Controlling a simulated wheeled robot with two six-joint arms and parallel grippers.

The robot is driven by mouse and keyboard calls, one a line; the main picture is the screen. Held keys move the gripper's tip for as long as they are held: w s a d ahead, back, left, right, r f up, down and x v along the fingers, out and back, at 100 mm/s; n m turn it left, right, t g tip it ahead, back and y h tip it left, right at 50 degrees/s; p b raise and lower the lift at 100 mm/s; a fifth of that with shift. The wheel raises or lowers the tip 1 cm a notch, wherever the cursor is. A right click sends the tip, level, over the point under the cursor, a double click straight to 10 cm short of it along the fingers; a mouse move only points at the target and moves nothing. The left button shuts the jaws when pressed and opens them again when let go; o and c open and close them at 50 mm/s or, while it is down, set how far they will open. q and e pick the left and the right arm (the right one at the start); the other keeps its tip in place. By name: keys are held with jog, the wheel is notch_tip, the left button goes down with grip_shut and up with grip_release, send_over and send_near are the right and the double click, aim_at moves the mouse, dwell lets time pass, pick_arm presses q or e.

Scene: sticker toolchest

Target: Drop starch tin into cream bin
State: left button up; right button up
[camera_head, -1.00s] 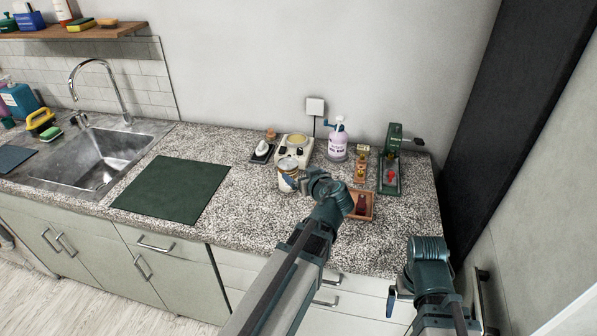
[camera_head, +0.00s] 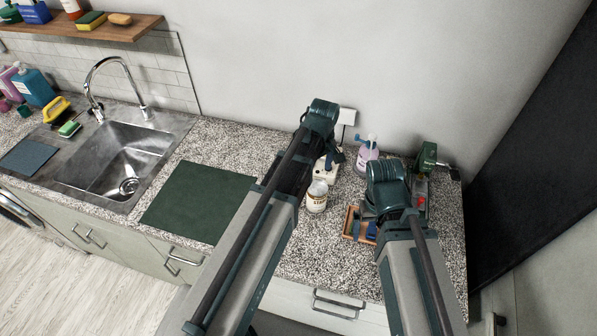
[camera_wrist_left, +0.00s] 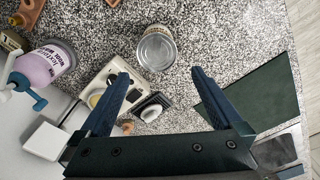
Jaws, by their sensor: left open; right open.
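The starch tin (camera_head: 317,197), pale with a gold band, stands on the speckled counter. From above, its metal lid shows in the left wrist view (camera_wrist_left: 157,50). My left gripper (camera_head: 335,157) is above the white appliance, behind the tin. Its open fingers (camera_wrist_left: 161,76) hold nothing, and the tin lies just beyond the tips in the left wrist view. My right gripper (camera_head: 368,230) is at the small wooden tray, partly hidden by its own arm; it is open. I cannot make out a cream bin in either view.
A white appliance (camera_wrist_left: 103,88) and a lilac bottle (camera_head: 367,155) stand behind the tin. A green press (camera_head: 425,157) is at the back right. The wooden tray (camera_head: 348,222) is right of the tin. A dark green mat (camera_head: 200,202) lies left; the counter between is clear.

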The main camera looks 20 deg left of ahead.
aim_at(316, 187)
pick_arm(q)
jog(key=shift+d+r, duration=0.15)
jog(key=shift+r, duration=0.2)
jog(key=shift+f, duration=0.2)
notch_tip(316, 187, down, 8)
jog(key=b, duration=0.8)
jog(key=shift+f, duration=0.1)
jog(key=f+b, duration=0.2)
jog(key=b, duration=0.1)
jog(key=f+b, duration=0.3)
jog(key=shift+w+d+f, duration=0.1)
jog(key=shift+d+f, duration=0.1)
jog(key=shift+f, duration=0.05)
pick_arm(e)
jog(key=f, duration=1.3)
jog(key=shift+w+a+f, duration=0.2)
jog(key=shift+w+a, duration=0.05)
pick_arm(q)
jog(key=shift+r, duration=0.1)
pick_arm(e)
jog(key=shift+r, duration=0.1)
pick_arm(q)
grip_shut()
jog(key=shift+r, duration=0.1)
